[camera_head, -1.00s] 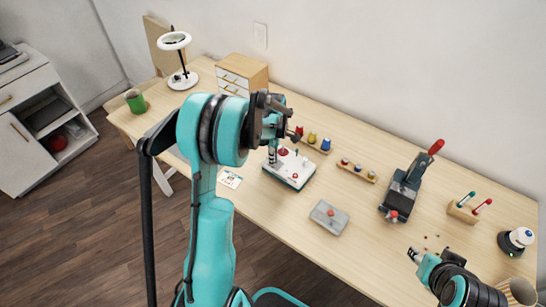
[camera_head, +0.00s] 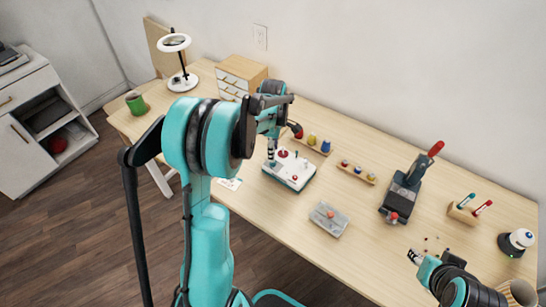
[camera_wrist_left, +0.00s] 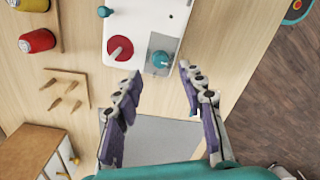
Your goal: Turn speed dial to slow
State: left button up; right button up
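A white control box (camera_head: 290,178) with several small knobs and levers stands on the table in the head view. In the left wrist view the white box (camera_wrist_left: 140,20) fills the upper middle. It carries a round red dial (camera_wrist_left: 120,48), a grey-and-teal knob (camera_wrist_left: 160,60) and a small teal knob (camera_wrist_left: 104,11). I cannot tell which is the speed dial. My left gripper (camera_head: 271,155) is at the box's left rear; in the wrist view it (camera_wrist_left: 160,76) is open, with the grey-and-teal knob between and just beyond its fingertips. My right gripper (camera_head: 413,256) is at lower right, its opening unclear.
A rack of colored spools (camera_head: 318,146) and a smaller spool rack (camera_head: 356,172) stand behind the box. A grey tray (camera_head: 322,226) lies to its right. A red-handled press (camera_head: 400,190) stands farther right. Small wooden drawers (camera_head: 240,72) stand behind my left arm.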

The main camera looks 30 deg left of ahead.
pick_arm(q)
notch_tip(320, 180, up, 7)
dwell(0.5)
jog(key=s+d+r+m+t, duration=0.4)
jog(key=s+d+r+m, duration=0.2)
jog(key=s+d+m, duration=0.45)
jog(key=s+d+f+m+t, duration=0.2)
jog(key=s+d+m, duration=0.3)
jog(key=s+m, duration=0.3)
jog(key=m+t, duration=0.1)
jog(key=m, duration=0.2)
jog(key=shift+s+f, duration=0.15)
jog(key=shift+s, duration=0.05)
